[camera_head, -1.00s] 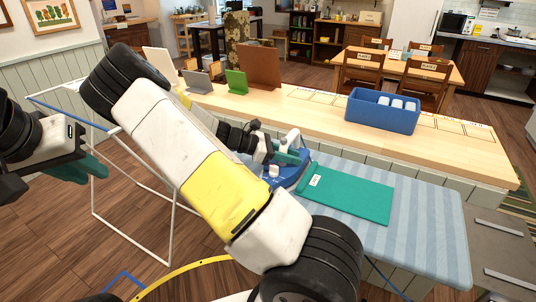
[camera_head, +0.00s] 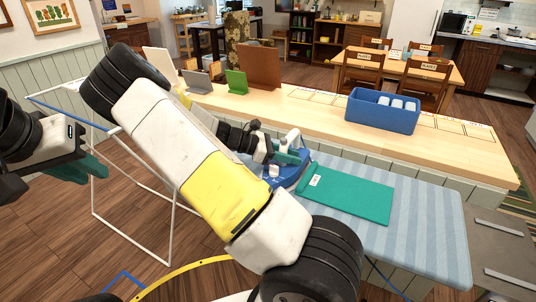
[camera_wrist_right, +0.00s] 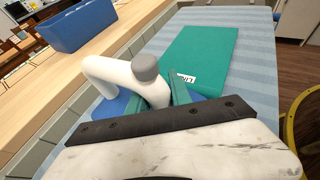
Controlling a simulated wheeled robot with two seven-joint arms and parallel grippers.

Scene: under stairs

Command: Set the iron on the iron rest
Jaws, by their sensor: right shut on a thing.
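The blue iron (camera_head: 286,178) with a white handle stands on the striped ironing board (camera_head: 428,230), at the left end of a folded teal cloth (camera_head: 350,195). My right gripper (camera_head: 290,157) is shut on the iron's handle. In the right wrist view the white handle (camera_wrist_right: 118,75) with its grey end rises between the teal fingers of the right gripper (camera_wrist_right: 158,102), and blue parts show beside it. My left gripper (camera_head: 88,168) hangs empty at the far left, away from the board; its finger gap is unclear. I cannot make out an iron rest; my right arm hides part of the board.
A long wooden counter (camera_head: 300,112) runs behind the board, with a blue bin (camera_head: 382,111) holding white items. Green (camera_head: 237,82) and brown (camera_head: 259,67) upright panels stand on its left part. A white drying rack (camera_head: 95,200) stands at left. The board's right end is clear.

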